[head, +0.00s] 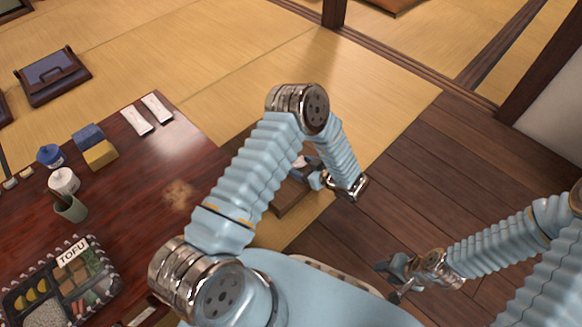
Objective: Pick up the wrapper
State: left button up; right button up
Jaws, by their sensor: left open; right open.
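No item is clearly identifiable as the wrapper. A small pale pinkish-white piece (300,161) shows beside my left gripper and may be it; my arm partly hides it, and I cannot tell if they touch. My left gripper (307,176) is open, pointing left above a brown wooden surface (289,198) just right of the table. Two white flat packets (137,120) (157,107) lie side by side on the table's far end, away from both grippers. My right gripper (386,280) is open and empty over the dark plank floor at the lower right.
The dark red table (150,215) holds a bento tray labelled TOFU (104,297), a green cup (71,208), a white jar (64,180), a blue jar (50,155), and blue (88,137) and yellow (101,155) blocks.

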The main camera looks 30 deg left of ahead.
aim_at(294, 165)
pick_arm(q)
jog(key=x, duration=0.3)
jog(key=b+x, duration=0.1)
jog(key=x, duration=0.1)
jog(key=shift+d+f, duration=0.25)
jog(key=shift+f, duration=0.15)
jog(key=shift+w+a+f, duration=0.1)
jog(key=shift+w+a, duration=0.1)
jog(key=shift+a, duration=0.1)
jog(key=c, duration=1.2)
